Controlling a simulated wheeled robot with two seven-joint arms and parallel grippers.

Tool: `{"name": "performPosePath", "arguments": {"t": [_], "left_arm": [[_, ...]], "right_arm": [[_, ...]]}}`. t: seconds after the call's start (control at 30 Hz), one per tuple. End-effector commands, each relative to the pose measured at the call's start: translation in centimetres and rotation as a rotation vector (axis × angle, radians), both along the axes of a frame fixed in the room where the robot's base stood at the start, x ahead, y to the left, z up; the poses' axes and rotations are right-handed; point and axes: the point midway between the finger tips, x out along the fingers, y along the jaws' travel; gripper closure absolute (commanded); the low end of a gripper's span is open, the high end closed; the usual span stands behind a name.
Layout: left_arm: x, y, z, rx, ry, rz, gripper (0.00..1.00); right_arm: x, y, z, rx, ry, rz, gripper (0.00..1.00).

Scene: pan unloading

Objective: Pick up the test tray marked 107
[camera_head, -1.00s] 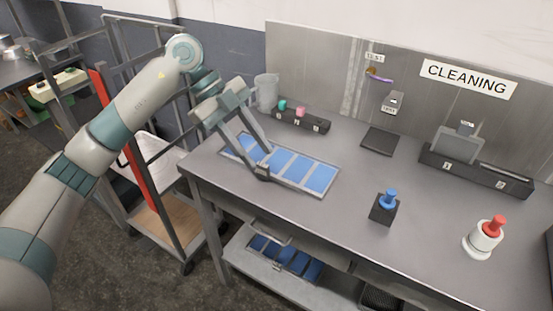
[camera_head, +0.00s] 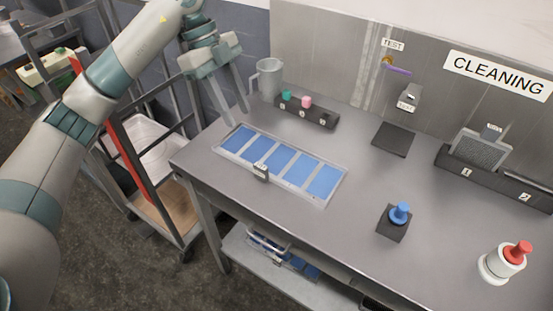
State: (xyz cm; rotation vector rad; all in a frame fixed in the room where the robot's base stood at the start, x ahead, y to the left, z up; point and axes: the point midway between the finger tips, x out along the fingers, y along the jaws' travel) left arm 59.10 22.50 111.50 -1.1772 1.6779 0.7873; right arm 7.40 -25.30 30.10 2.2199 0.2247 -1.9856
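A long metal tray (camera_head: 338,194) with several blue panels lies flat on the left part of the grey table. A small dark tag holder (camera_head: 261,172) with a white label is at its front edge. The label is too small to read, so I cannot tell whether it says 107. My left gripper (camera_head: 236,116) is above and behind the tray's left end, near a clear jug. Its two fingers are apart with nothing between them. My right gripper is not in view.
A clear jug (camera_head: 268,78) and a dark rack (camera_head: 316,115) with colored knobs stand behind the tray. A blue-topped item (camera_head: 399,213) and a red-topped white item (camera_head: 508,261) stand to the right. A cart (camera_head: 165,208) stands left of the table.

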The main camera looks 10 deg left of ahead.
Motion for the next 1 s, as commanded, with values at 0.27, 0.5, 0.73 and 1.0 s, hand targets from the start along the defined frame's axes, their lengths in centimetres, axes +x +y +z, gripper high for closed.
{"name": "performPosePath", "arguments": {"t": [0.27,0.5,0.73,1.0], "left_arm": [[-0.1,-0.3,-0.6,0.000,0.002,-0.001,0.66],[-0.6,-1.4,-3.4,-0.002,0.004,-0.002,0.66],[-1.2,-3.0,-7.2,-0.002,0.006,-0.002,0.66],[-1.5,-4.2,-10.7,-0.001,0.001,0.000,0.66]], "right_arm": [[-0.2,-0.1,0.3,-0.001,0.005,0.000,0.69],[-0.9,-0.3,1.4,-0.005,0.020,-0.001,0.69],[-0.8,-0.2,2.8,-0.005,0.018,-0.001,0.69],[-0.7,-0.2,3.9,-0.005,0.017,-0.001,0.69]]}}
